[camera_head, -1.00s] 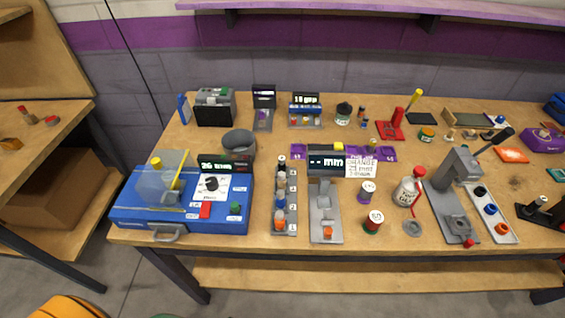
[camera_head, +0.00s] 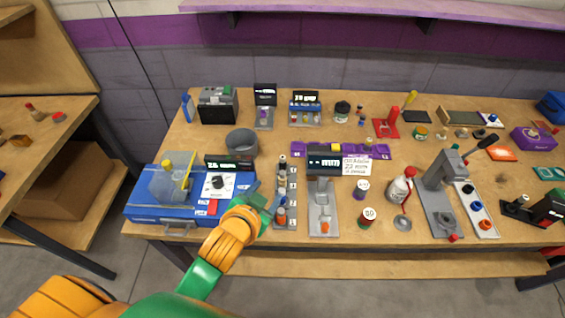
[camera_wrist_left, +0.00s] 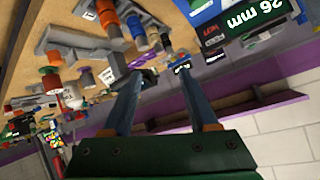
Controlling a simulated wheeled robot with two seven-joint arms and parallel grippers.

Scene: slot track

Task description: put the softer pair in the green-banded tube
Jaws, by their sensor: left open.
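The green-banded tube (camera_head: 367,217) is a small dark-red and green cylinder with a white label, standing near the table's front edge. A purple-banded white tube (camera_head: 362,189) stands just behind it. A numbered rack (camera_head: 292,216) holds a column of small cylinders, including orange, blue and grey ones. Which pair is softer cannot be told by sight. My left gripper (camera_head: 265,196) is open and empty over the left side of the rack, partly hiding its front cylinders.
A blue tester (camera_head: 150,210) with a dial stands left of the rack. A grey press stand (camera_head: 323,218) with an orange cylinder is right of it. A white bottle (camera_head: 399,189) and a grey lever press (camera_head: 437,208) stand farther right. A grey bin (camera_head: 241,143) stands behind.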

